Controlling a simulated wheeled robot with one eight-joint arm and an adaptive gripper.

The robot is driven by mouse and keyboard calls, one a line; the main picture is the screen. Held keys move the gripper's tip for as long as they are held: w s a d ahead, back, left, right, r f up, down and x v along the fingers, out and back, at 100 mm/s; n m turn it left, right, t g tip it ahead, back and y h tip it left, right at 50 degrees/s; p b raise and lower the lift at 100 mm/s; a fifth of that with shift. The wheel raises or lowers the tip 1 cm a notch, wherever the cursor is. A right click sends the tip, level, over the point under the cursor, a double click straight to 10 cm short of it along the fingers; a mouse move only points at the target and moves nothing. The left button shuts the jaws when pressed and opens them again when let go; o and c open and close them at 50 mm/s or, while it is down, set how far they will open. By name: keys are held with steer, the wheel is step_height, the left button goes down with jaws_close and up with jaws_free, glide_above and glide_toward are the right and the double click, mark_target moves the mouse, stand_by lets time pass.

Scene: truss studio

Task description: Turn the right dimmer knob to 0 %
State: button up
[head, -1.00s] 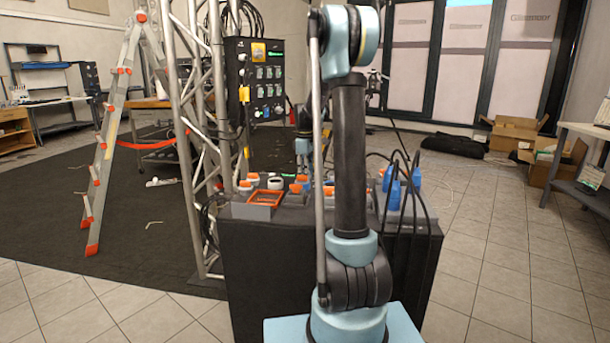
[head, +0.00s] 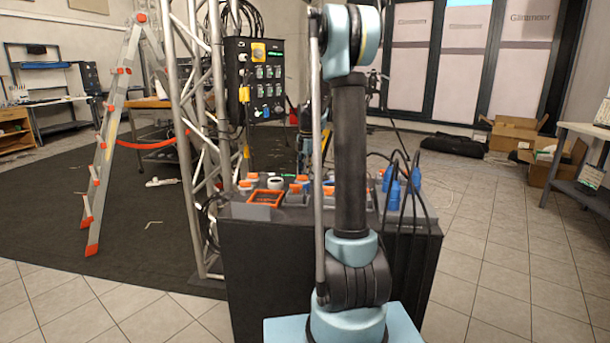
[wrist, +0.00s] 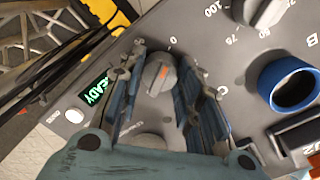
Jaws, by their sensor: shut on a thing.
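In the wrist view, a grey dimmer knob (wrist: 158,76) with an orange pointer mark sits on a dark panel (wrist: 205,50). My gripper (wrist: 163,82) has one finger on each side of this knob and is shut on it. The orange mark faces roughly toward the printed "0" at the upper edge of the knob's scale; the exact reading is unclear. A second grey knob (wrist: 265,11), with 100, 75 and 50 beside it, stands apart at the top. In the head view, my arm hides the gripper and the held knob.
A blue round socket (wrist: 293,84) and a green READY display (wrist: 93,92) flank the held knob. In the head view, a black case (head: 270,260) carries an orange tray (head: 266,197) and blue plugs (head: 393,190). A truss (head: 190,130) and ladder (head: 107,130) stand left.

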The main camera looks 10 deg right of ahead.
steer(key=shift+w+n, duration=0.1)
steer(key=shift+n, duration=0.5)
steer(key=o, duration=1)
steer(key=shift+o, duration=0.2)
step_height(320, 180, up, 12)
steer(key=shift+s+d, duration=0.2)
steer(key=shift+s, duration=0.1)
steer(key=shift+f, duration=0.1)
